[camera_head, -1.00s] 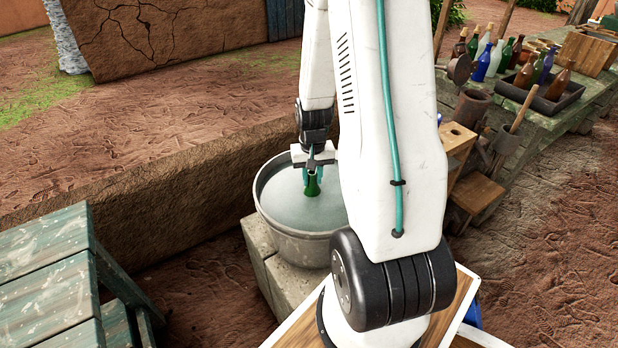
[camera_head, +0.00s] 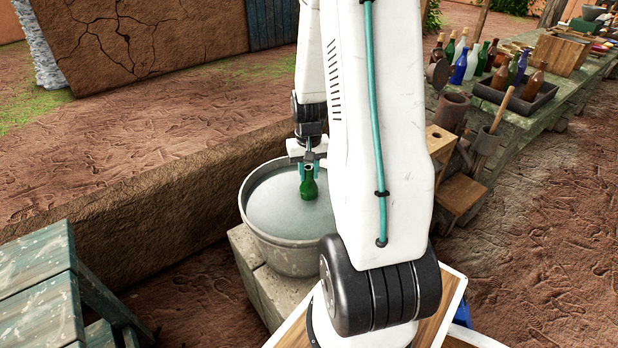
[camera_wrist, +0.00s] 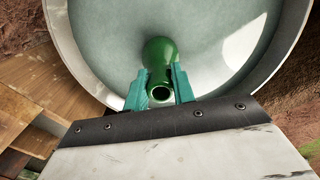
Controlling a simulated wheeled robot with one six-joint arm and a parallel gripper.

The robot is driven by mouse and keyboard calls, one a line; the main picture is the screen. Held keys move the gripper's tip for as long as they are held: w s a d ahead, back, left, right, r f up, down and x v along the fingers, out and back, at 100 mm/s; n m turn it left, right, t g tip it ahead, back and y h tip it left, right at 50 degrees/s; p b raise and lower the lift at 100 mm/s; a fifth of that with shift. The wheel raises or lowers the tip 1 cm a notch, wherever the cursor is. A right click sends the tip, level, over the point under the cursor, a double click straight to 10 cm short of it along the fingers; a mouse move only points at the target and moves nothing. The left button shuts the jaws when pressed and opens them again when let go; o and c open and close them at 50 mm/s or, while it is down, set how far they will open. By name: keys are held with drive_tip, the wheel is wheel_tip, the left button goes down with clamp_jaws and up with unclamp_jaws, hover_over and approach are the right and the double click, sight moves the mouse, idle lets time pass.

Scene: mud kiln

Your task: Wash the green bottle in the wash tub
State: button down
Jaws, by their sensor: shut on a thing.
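The green bottle (camera_head: 309,186) is upright in my gripper (camera_head: 308,170), which is shut on its neck. The bottle is over the wash tub (camera_head: 262,236), a round grey metal tub filled with pale water. More of the bottle's body shows now, and I cannot tell whether its base still touches the water. In the wrist view the green bottle (camera_wrist: 160,62) shows mouth towards the camera, between the teal fingers of my gripper (camera_wrist: 160,90), with the wash tub (camera_wrist: 62,42) around it. My arm hides the tub's right side.
The tub stands on stone blocks (camera_head: 268,290) beside a low earthen wall (camera_head: 150,220). A green bench (camera_head: 35,275) is at lower left. A table at upper right holds several bottles and a dark tray (camera_head: 520,103). A wooden stool (camera_head: 458,193) stands before it.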

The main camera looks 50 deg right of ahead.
wheel_tip(320, 180, up, 14)
drive_tip(key=shift+r, duration=0.25)
idle(0.6)
idle(0.7)
